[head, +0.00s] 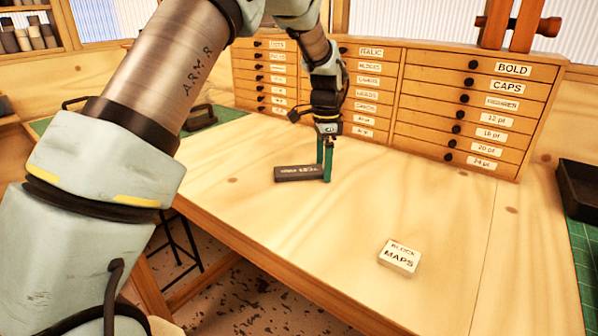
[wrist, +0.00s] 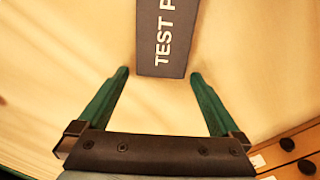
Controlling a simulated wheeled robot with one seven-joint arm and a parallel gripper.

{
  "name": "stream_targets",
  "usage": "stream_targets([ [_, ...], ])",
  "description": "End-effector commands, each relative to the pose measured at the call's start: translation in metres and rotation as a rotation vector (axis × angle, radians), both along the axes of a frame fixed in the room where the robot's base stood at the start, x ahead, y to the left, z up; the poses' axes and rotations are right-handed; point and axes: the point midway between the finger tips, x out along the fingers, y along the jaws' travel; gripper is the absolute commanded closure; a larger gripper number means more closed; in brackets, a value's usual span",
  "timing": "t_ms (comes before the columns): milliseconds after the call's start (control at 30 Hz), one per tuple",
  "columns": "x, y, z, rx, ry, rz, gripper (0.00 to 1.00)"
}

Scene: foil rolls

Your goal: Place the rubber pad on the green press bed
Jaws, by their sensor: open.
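A dark grey flat bar (head: 298,173) lies on the wooden table, with white lettering that starts "TEST P" in the wrist view (wrist: 167,38). I cannot tell whether it is the rubber pad; no other thing in view is clearly that pad. My gripper (head: 325,175) has green fingers pointing down at the bar's right end. In the wrist view my gripper (wrist: 160,73) is open, and the bar's near end shows between the fingertips with gaps on both sides. No press bed is clearly recognisable; green surfaces show at the left (head: 40,126) and right (head: 583,262) edges.
A white block (head: 399,257) labelled "BLOCK MAPS" lies at the table's front right. A wooden drawer cabinet (head: 400,75) stands along the back. A black tray (head: 580,188) is at the right edge, and a dark object (head: 201,117) at back left.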

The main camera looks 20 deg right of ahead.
Motion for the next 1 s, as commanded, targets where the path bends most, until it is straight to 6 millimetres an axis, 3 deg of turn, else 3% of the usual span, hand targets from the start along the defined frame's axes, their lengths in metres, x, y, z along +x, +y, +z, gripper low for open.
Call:
stream_targets([
  [67,0.0000,-0.0001,0.0001,0.000,0.000,0.000,0.01],
  [900,0.0000,-0.0001,0.0008,0.000,0.000,0.000,0.95],
  [1000,-0.0001,-0.0002,0.0009,0.000,0.000,0.000,0.95],
])
